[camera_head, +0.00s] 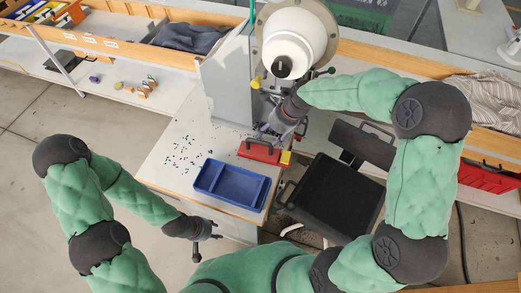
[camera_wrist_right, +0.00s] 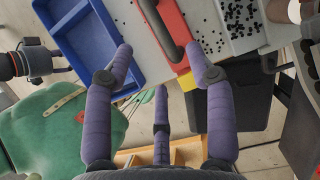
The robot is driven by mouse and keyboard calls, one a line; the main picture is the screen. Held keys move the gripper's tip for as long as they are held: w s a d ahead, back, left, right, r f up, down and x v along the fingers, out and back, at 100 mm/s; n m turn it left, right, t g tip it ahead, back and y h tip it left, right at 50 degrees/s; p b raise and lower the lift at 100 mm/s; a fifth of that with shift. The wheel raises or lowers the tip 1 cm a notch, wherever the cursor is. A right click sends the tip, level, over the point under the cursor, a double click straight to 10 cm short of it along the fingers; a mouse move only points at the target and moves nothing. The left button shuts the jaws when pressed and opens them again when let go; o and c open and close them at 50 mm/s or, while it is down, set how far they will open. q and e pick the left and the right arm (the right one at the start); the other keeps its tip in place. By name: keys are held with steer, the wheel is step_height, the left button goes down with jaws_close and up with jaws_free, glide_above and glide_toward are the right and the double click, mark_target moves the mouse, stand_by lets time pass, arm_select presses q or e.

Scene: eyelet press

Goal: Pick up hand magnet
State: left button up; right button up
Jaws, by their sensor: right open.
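The hand magnet (camera_head: 262,153), a red block with a black bar handle, lies on the white table behind the blue tray (camera_head: 207,194). It also shows at the top of the right wrist view (camera_wrist_right: 177,12). My right gripper (camera_head: 277,129) is over the table by the magnet in the head view. In the wrist view its purple fingers (camera_wrist_right: 160,55) are spread and empty, with the magnet's red end and handle between and beyond the fingertips. Contact cannot be told. My left gripper (camera_head: 207,238) is empty, fingers apart, in front of the table, far from the magnet.
A press with a white round top (camera_head: 294,40) stands behind my right gripper. Small dark bits (camera_head: 185,155) are scattered on the table left of the magnet. A black chair (camera_head: 335,195) stands to the right. A yellow block (camera_head: 285,158) is beside the magnet.

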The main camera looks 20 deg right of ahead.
mark_target(262, 142)
steer(key=b+x, duration=0.1)
steer(key=x, duration=0.8)
steer(key=shift+r, duration=0.2)
jaws_close()
